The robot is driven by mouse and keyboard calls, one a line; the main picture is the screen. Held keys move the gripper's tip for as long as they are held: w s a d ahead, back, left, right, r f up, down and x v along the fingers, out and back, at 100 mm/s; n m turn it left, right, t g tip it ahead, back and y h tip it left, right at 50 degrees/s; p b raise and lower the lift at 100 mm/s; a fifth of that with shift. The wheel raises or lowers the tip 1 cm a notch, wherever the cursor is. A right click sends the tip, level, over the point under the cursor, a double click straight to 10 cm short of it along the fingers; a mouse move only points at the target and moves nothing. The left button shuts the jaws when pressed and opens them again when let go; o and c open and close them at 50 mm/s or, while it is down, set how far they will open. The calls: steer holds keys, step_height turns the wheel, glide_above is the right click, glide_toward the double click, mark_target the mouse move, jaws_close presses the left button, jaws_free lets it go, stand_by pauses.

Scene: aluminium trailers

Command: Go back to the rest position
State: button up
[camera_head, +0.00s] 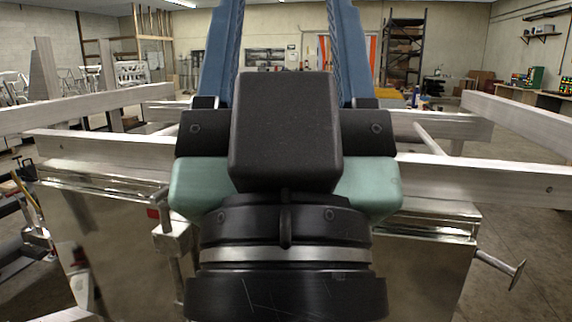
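My gripper (287,30) fills the middle of the head view, seen from behind its black and teal wrist. Its two long blue fingers point away from the camera and stand wide apart. The room shows through the gap between them and I see nothing held there. The fingertips are cut off by the top edge of the frame.
An aluminium trailer frame with long rails (500,180) lies below and around my gripper, on both sides. A clamp handle (505,268) sticks out at the lower right. Farther off are a dark shelf rack (403,55), a workbench (540,97) and open floor.

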step_height(320, 180, up, 19)
steer(key=p, duration=1.6)
steer(key=shift+p, duration=0.35)
